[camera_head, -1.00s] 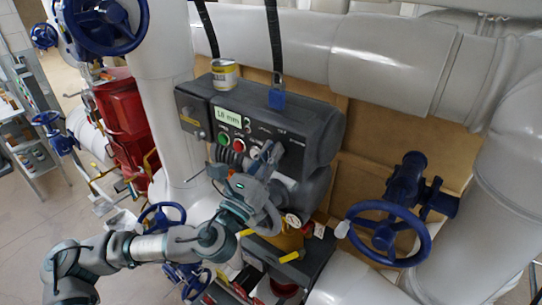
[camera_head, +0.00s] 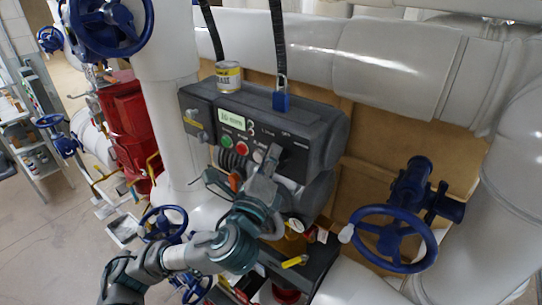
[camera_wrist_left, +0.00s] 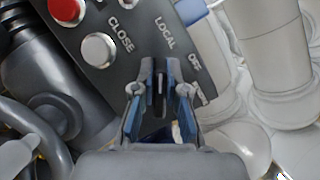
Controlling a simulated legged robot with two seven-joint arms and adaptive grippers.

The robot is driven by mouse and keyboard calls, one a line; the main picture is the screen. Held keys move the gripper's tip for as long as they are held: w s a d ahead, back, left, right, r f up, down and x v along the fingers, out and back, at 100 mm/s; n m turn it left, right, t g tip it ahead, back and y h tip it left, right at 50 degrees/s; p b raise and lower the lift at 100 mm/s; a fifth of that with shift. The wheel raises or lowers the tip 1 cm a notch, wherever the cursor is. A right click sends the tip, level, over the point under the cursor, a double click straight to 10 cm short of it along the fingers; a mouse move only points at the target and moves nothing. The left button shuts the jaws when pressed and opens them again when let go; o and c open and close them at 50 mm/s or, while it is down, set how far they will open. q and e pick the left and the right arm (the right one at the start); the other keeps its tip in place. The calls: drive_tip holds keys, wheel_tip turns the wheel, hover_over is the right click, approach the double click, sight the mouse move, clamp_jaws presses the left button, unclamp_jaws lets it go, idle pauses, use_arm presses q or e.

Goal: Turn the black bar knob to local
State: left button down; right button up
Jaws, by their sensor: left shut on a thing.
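The black bar knob (camera_wrist_left: 160,92) shows in the left wrist view as a dark upright bar between my fingers. My left gripper (camera_wrist_left: 160,75) is shut on it. The printed words LOCAL and OFF are just beyond the fingertips on the dark panel, with CLOSE to the left. Which word the knob points at, I cannot tell exactly. In the head view my left gripper (camera_head: 272,160) reaches the front of the dark control box (camera_head: 318,150) from below and largely hides the knob. My right gripper is not in view.
Green (camera_head: 226,141), red (camera_head: 242,148) and pale (camera_head: 258,156) buttons sit left of the gripper, under a small display (camera_head: 231,119). A can (camera_head: 229,77) and blue padlock (camera_head: 281,101) are on top. A blue valve wheel (camera_head: 392,238) stands at right; pipes surround the box.

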use_arm(q)
drive_tip(key=shift+d+f+n, duration=0.1)
drive_tip(key=shift+f+n, duration=0.3)
drive_tip(key=shift+n, duration=0.1)
drive_tip(key=c, duration=1.2)
unclamp_jaws()
drive_tip(key=shift+w+r, duration=0.1)
drive_tip(key=shift+w, duration=0.05)
drive_tip(key=shift+r, duration=0.15)
drive_tip(key=v, duration=0.7)
drive_tip(key=shift+s, duration=0.25)
